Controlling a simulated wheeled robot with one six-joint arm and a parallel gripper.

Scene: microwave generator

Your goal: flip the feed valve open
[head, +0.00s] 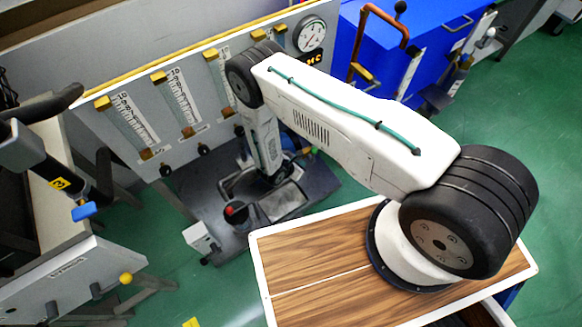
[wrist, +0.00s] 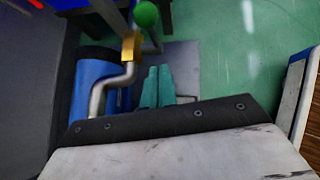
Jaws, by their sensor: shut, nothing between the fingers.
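I cannot tell for sure which part is the feed valve. In the wrist view, a bent silver handle (wrist: 112,85) with a yellow collar (wrist: 131,45) and a green ball (wrist: 146,14) stands just left of my gripper. Behind it is a blue cylinder (wrist: 85,88). My gripper (wrist: 158,74) shows as two teal fingers side by side, shut and empty. A small gap separates it from the silver handle. In the head view my arm hides the fingers and this handle. A lever with a blue end (head: 84,211) and a yellow 3 tag shows at the left.
A grey panel with several gauge tubes (head: 178,100) and a round dial (head: 310,34) stands at the back. A blue cabinet (head: 440,40) with a copper-coloured pipe (head: 377,12) is to its right. A dark base plate (head: 180,185) with a red knob (head: 236,210) lies below the panel. Green floor is open at right.

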